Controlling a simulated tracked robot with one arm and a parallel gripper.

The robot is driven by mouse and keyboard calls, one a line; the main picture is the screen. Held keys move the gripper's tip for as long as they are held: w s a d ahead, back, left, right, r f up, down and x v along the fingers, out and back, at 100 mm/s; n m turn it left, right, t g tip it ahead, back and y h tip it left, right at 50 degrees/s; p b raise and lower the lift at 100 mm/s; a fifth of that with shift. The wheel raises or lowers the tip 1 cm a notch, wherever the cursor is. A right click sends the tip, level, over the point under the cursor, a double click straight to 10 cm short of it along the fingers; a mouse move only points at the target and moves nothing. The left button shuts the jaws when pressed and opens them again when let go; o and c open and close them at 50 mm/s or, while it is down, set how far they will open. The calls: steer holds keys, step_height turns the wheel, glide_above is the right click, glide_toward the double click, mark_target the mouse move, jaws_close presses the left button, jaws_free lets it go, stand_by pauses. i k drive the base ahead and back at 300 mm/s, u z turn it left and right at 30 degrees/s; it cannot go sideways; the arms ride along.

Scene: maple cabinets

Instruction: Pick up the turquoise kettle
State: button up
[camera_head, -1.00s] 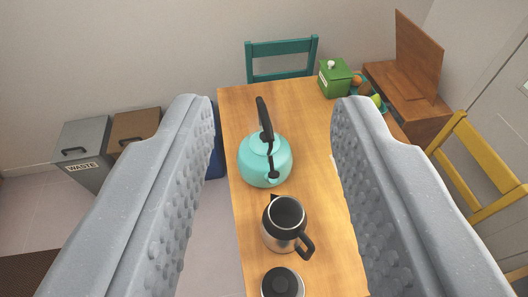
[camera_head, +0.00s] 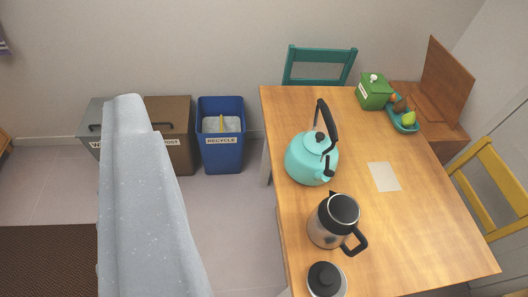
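The turquoise kettle (camera_head: 305,162) stands upright near the left edge of the wooden table. Its black arched handle rises above the lid, and its dark spout tip points toward the near side. A single grey finger of my gripper (camera_head: 140,190) shows at the left of the view, its tip left of the kettle in the picture. The other finger does not show, so the opening cannot be judged. Nothing shows held, and the visible finger does not overlap the kettle.
A steel jug (camera_head: 328,232) and a black-lidded container (camera_head: 326,280) stand nearer on the wooden table (camera_head: 430,235). A white sheet (camera_head: 384,177) lies right of the kettle. Behind are a green box (camera_head: 375,95), fruit tray (camera_head: 405,121) and teal chair (camera_head: 320,60). Bins stand left.

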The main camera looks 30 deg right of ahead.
mark_target(307, 168)
steer(key=u, duration=1.35)
steer(key=i, duration=2.25)
steer(key=z, duration=3.75)
steer(key=i, duration=0.6)
steer(key=z, duration=0.1)
